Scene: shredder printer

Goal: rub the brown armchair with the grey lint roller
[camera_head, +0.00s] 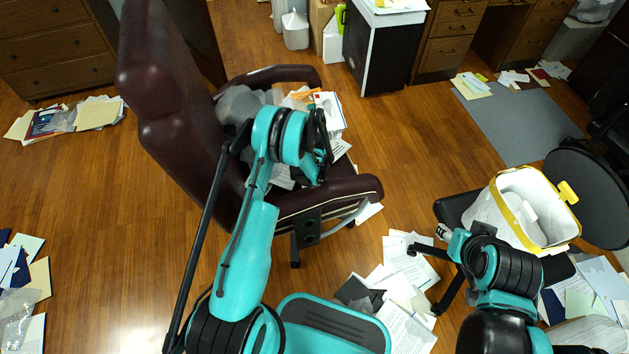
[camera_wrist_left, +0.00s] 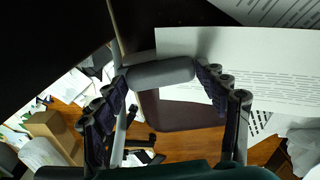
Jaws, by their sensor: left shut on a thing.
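The brown armchair (camera_head: 185,125) stands left of centre in the head view, its tall back on the left and its seat covered with papers. My left gripper (camera_head: 318,160) is over the seat, near the front armrest, partly hidden by its own wrist. In the left wrist view my left gripper (camera_wrist_left: 162,76) is shut on the grey lint roller (camera_wrist_left: 160,73), whose grey cylinder spans between the fingertips. A brown padded part of the chair (camera_wrist_left: 185,113) shows below the roller; I cannot tell whether they touch. My right arm is at the lower right; its fingers are not clear.
Loose papers (camera_head: 325,105) lie on the chair seat, and a printed sheet (camera_wrist_left: 260,65) is close beside the roller. A white bin with a yellow rim (camera_head: 480,215) stands right. More papers (camera_head: 400,290) litter the floor; the wooden floor at left has open room.

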